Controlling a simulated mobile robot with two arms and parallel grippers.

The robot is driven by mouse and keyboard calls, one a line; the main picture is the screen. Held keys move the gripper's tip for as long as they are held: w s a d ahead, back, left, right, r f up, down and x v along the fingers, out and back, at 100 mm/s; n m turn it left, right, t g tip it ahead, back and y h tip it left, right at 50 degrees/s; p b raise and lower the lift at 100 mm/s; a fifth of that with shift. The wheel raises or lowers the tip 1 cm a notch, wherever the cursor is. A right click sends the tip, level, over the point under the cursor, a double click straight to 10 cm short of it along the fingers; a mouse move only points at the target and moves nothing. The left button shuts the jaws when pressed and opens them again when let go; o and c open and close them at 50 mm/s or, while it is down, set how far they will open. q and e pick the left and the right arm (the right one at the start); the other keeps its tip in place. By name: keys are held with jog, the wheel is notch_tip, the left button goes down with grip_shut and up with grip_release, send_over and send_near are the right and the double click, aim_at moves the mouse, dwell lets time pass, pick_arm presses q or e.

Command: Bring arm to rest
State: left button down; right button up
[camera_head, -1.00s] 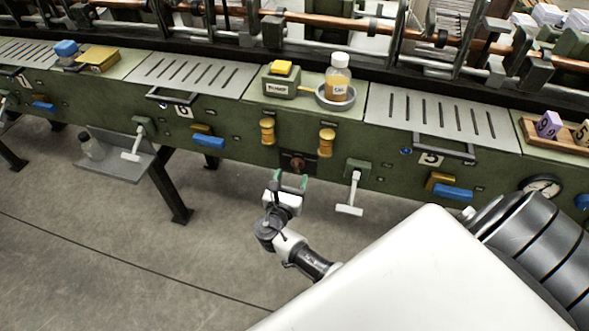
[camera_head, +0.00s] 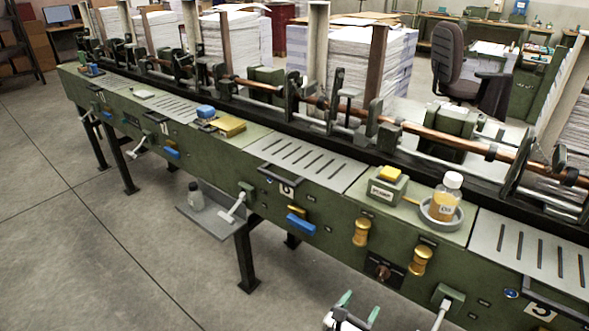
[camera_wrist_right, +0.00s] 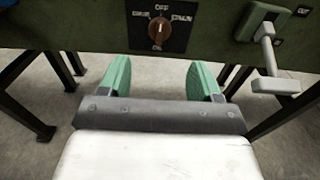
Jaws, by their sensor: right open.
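My right gripper (camera_head: 359,307) shows at the bottom edge of the head view, in front of the green machine's front panel. Its two green fingers stand apart with nothing between them; the right wrist view shows the same open fingers (camera_wrist_right: 158,78). Beyond the fingertips is a rotary switch (camera_wrist_right: 158,32) with a dark plate reading OFF at the top; it also shows in the head view (camera_head: 381,271). The fingers are apart from the switch. Most of my right arm is out of the head view. My left gripper is not in view.
A white-handled lever (camera_wrist_right: 270,55) is on the panel right of the gripper. Brass knobs (camera_head: 361,232) project from the panel. A bottle (camera_head: 446,197) stands in a grey dish on top. A low shelf (camera_head: 215,222) juts out farther left. The floor (camera_head: 90,240) at left is open.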

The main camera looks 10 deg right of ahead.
jog(key=s+f+m+g+y, duration=0.35)
jog(key=s+f, duration=0.35)
jog(key=f, duration=0.6)
jog(key=s+f+m+g+y, duration=0.4)
jog(key=s+f, duration=0.3)
jog(key=f, duration=0.5)
jog(key=s+f+m+g+y, duration=0.1)
jog(key=s+f+m+y, duration=0.1)
jog(key=s+m, duration=0.3)
jog(key=s+f+m+g+y+p, duration=0.1)
jog(key=s+f+m, duration=0.4)
jog(key=s, duration=0.6)
jog(key=s+f+m+g+y, duration=0.1)
jog(key=s+f+m+y, duration=0.2)
jog(key=s+m, duration=0.3)
jog(key=shift+s+a+f+p, duration=0.25)
jog(key=shift+s+a+p, duration=0.1)
jog(key=shift+s, duration=0.6)
